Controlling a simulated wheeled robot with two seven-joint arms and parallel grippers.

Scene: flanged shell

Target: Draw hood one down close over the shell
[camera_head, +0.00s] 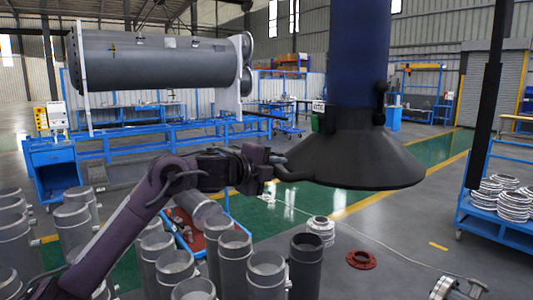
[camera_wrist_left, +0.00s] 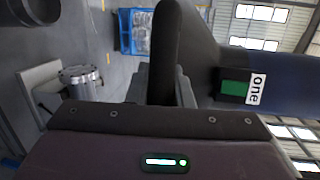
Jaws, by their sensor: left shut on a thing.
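Hood one (camera_head: 352,155) is a dark, wide cone under a thick blue duct (camera_head: 358,50). It hangs at centre right, its rim clear of the floor. Its green and white tag reads "one" in the left wrist view (camera_wrist_left: 257,88). My left gripper (camera_head: 272,168) is at the hood's left side, shut on its dark handle bar, which stands upright in the left wrist view (camera_wrist_left: 163,50). The large grey flanged shell (camera_head: 155,62) lies level on a blue stand at back left, apart from the hood in the picture. My right gripper is not in view.
Several grey pipe pieces (camera_head: 235,245) stand at the front left. A stack of silver flanges (camera_head: 320,228) and a red flange (camera_head: 361,259) are on the floor below the hood. A blue cart (camera_head: 500,228) with flanges is at right. A dark post (camera_head: 488,95) hangs there.

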